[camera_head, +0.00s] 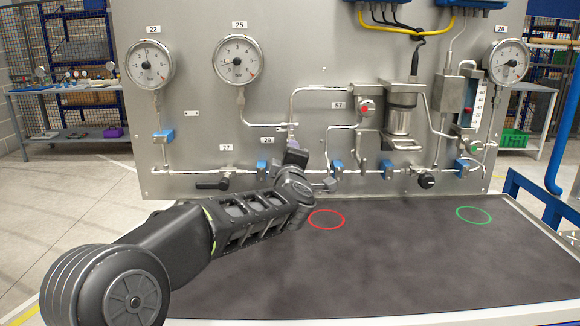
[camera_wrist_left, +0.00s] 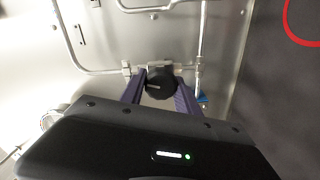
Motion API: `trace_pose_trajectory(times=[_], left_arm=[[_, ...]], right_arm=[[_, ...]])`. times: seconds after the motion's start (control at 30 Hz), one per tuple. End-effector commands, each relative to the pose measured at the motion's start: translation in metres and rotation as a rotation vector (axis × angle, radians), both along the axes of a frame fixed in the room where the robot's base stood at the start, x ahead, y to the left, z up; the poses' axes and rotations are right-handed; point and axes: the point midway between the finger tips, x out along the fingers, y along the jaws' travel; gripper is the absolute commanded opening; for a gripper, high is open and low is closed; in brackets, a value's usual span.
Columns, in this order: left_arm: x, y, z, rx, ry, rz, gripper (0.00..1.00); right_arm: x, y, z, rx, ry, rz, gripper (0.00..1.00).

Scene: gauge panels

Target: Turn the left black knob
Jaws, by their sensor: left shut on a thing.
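The left black knob (camera_wrist_left: 161,82) is a round black cap on the panel's piping, seen in the left wrist view between my left gripper's two purple fingers. My left gripper (camera_wrist_left: 160,90) is shut on it, one finger on each side. In the head view my left gripper (camera_head: 306,164) is against the lower pipe run, and its body hides the knob. A second black knob (camera_head: 427,180) sits farther right on the same run, apart from my gripper. My right gripper is in neither view.
A black lever handle (camera_head: 213,184) is left of my gripper. Blue pipe clips (camera_head: 262,170) line the lower run. Round gauges (camera_head: 238,60) hang above. The dark tabletop (camera_head: 400,265) is clear except for a red ring (camera_head: 326,228) and green ring (camera_head: 474,222) marked on it.

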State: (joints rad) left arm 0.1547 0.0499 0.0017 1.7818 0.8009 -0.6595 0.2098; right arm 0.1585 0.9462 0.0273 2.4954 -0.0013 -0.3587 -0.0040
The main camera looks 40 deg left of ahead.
Motion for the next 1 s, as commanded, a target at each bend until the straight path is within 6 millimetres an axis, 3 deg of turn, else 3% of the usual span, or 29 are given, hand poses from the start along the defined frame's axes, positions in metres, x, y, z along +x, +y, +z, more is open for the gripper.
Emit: trace_pose_trajectory(times=[0.2, 0.73, 0.77, 1.0], left_arm=[[0.0000, 0.0001, -0.0025, -0.080, -0.059, -0.001, 0.00], [0.0000, 0.0003, -0.0016, -0.108, -0.080, 0.001, 0.00], [0.0000, 0.0003, -0.0016, -0.107, -0.079, 0.001, 0.39], [0.0000, 0.0003, -0.0012, -0.107, -0.079, 0.001, 0.58]], right_arm=[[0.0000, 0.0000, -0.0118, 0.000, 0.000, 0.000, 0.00], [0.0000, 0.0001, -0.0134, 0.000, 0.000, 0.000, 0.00], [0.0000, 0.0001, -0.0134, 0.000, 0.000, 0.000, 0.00], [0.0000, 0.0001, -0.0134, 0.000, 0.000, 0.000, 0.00]])
